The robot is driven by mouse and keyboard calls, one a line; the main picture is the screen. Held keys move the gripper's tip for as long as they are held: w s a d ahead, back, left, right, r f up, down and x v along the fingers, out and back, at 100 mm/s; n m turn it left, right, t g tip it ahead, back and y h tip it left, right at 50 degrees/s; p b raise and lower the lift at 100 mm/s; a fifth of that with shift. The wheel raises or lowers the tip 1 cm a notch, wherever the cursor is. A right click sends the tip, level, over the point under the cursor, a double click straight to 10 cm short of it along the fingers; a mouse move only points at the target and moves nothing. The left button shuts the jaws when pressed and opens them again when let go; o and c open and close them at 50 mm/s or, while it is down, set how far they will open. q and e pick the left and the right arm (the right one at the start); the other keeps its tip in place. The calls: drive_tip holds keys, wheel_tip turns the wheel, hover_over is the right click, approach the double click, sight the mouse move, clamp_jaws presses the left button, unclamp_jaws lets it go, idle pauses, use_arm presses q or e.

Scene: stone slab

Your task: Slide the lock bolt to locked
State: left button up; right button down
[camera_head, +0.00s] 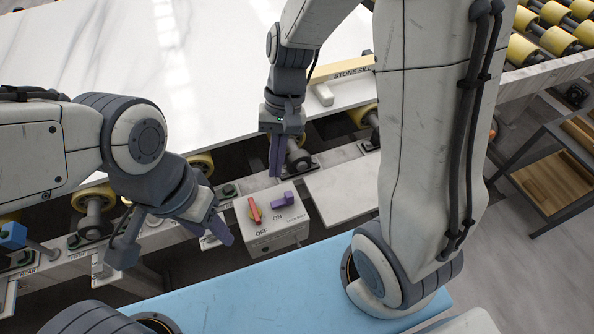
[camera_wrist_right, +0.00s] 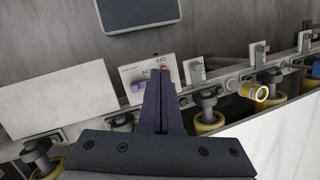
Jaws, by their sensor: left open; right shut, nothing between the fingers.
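The control box (camera_head: 277,232) on the rail has a pale top marked OFF and ON. A small purple block (camera_head: 283,200), likely the lock bolt, sits on its right part above ON. It also shows in the right wrist view (camera_wrist_right: 138,87). A red lever (camera_head: 254,209) stands to its left above OFF. My right gripper (camera_head: 276,172) is shut and empty, pointing down just behind the box, apart from the purple block in the head view. Its fingers (camera_wrist_right: 160,74) cover part of the box in the wrist view. My left gripper (camera_head: 172,240) is open and empty, left of the box.
A white stone slab (camera_head: 130,45) lies behind on yellow rollers (camera_head: 92,198). A blank pale plate (camera_head: 343,189) is right of the box. A blue block (camera_head: 13,235) is at the far left. A light-blue surface (camera_head: 270,290) lies in front. A shelf (camera_head: 555,175) stands right.

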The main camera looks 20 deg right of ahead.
drive_tip(key=w+d+f+m+t+y, duration=0.1)
drive_tip(key=w+d+f+m+y, duration=0.2)
drive_tip(key=d+f+m, duration=0.4)
drive_tip(key=w+d+f+m+t+y, duration=0.1)
drive_tip(key=w+d+f+m+y, duration=0.2)
drive_tip(key=d+f+m, duration=0.4)
drive_tip(key=w+d+f+b, duration=0.1)
drive_tip(key=d+f, duration=0.1)
drive_tip(key=d, duration=0.3)
drive_tip(key=shift+d+f+m, duration=0.25)
drive_tip(key=shift+f+m, duration=0.05)
drive_tip(key=shift+a, duration=0.1)
drive_tip(key=p, duration=0.2)
approach(282, 201)
drive_tip(key=d+f, duration=0.3)
drive_tip(key=shift+s+f, duration=0.2)
drive_tip(key=shift+a+p, duration=0.5)
drive_tip(key=shift+a, duration=1.3)
drive_tip(key=shift+a, duration=0.1)
